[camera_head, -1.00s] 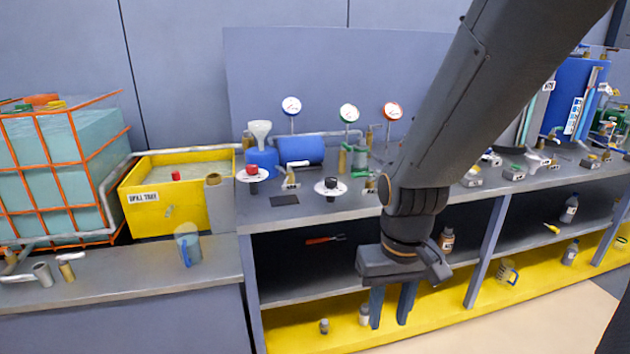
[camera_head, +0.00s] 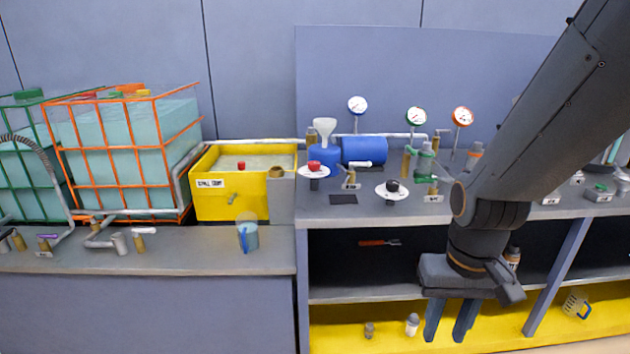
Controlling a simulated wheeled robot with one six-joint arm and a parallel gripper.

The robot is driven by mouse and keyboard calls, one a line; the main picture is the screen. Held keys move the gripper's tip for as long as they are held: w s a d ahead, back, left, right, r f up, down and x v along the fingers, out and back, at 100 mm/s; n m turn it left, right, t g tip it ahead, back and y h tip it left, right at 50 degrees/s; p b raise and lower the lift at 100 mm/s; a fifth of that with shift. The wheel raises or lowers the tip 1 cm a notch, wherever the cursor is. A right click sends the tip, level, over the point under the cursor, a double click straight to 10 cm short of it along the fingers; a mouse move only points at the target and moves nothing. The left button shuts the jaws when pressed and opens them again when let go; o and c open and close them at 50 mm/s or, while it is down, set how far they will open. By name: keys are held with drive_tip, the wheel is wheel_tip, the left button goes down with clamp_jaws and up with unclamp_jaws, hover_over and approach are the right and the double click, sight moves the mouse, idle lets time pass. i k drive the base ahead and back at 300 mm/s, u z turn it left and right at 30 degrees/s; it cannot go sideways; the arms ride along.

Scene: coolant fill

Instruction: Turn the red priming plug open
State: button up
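A red knob (camera_head: 314,166) sits over a white round disc on the left part of the grey bench, in front of a blue container with a white funnel. A smaller red piece (camera_head: 241,165) shows at the yellow spill tray. I cannot tell for sure which of the two is the priming plug. My gripper (camera_head: 450,320) points down in front of the shelves, below the bench top and well to the right of both red pieces. Its two fingers are apart with nothing between them.
A black knob (camera_head: 392,186) on a white disc stands right of the red knob. Gauges (camera_head: 357,105) and a blue cylinder (camera_head: 364,150) stand behind. A clear jug (camera_head: 247,232) stands on the lower left counter (camera_head: 180,250). My arm hides part of the bench's right side.

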sight(314, 167)
drive_tip(key=u, duration=0.75)
drive_tip(key=k, duration=1)
drive_tip(key=u, duration=2.85)
drive_tip(key=i, duration=0.1)
drive_tip(key=z, duration=1.4)
drive_tip(key=i, duration=1.35)
drive_tip(key=z, duration=0.95)
drive_tip(key=i, duration=0.8)
drive_tip(key=z, duration=1.2)
drive_tip(key=i, duration=0.4)
drive_tip(key=z, duration=0.45)
